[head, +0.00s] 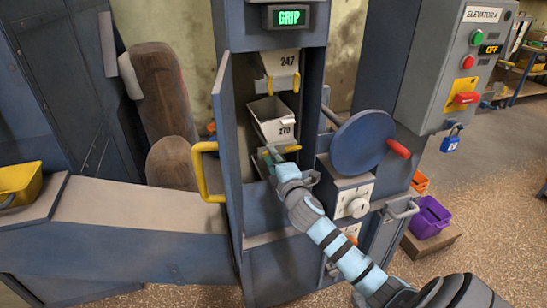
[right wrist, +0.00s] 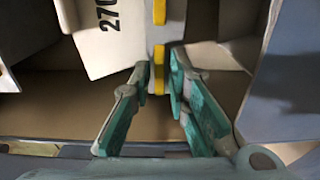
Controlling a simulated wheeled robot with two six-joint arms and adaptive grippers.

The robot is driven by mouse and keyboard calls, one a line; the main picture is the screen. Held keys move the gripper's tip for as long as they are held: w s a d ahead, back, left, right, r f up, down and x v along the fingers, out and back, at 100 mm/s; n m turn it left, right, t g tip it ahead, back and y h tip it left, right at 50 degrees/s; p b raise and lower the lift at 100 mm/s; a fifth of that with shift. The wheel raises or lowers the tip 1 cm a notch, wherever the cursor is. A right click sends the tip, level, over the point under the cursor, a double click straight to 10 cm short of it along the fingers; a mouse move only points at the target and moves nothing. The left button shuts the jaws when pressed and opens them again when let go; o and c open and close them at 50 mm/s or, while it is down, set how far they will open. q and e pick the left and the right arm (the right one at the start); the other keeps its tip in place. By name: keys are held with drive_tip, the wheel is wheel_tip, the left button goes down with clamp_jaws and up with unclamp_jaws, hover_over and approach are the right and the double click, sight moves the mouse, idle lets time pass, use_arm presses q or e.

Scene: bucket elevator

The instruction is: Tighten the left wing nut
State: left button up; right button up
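A white bucket marked 270 (head: 271,121) sits in the open elevator shaft, below a bucket marked 247 (head: 281,66). A yellow fitting (head: 293,149) shows at the lower right of the 270 bucket. My right gripper (head: 270,157) is at this bucket's lower left and covers that part in the head view. In the right wrist view, a yellow piece, apparently a wing nut (right wrist: 160,83), lies between its parted fingertips (right wrist: 160,76), with narrow gaps on both sides. The 270 bucket (right wrist: 95,30) is beside it. My left gripper is not in view.
The shaft door with a yellow handle (head: 206,172) stands open at the left. A blue handwheel (head: 362,142) with a red knob is right of the opening. A control box (head: 459,68) reads OFF, with a blue padlock (head: 451,139) below. A screen (head: 289,18) reads GRIP.

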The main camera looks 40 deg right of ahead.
clamp_jaws()
drive_tip(key=shift+m, duration=0.4)
drive_tip(key=shift+m+b, duration=1.55)
drive_tip(key=shift+m, duration=7.05)
drive_tip(key=shift+o, duration=2.4)
unclamp_jaws()
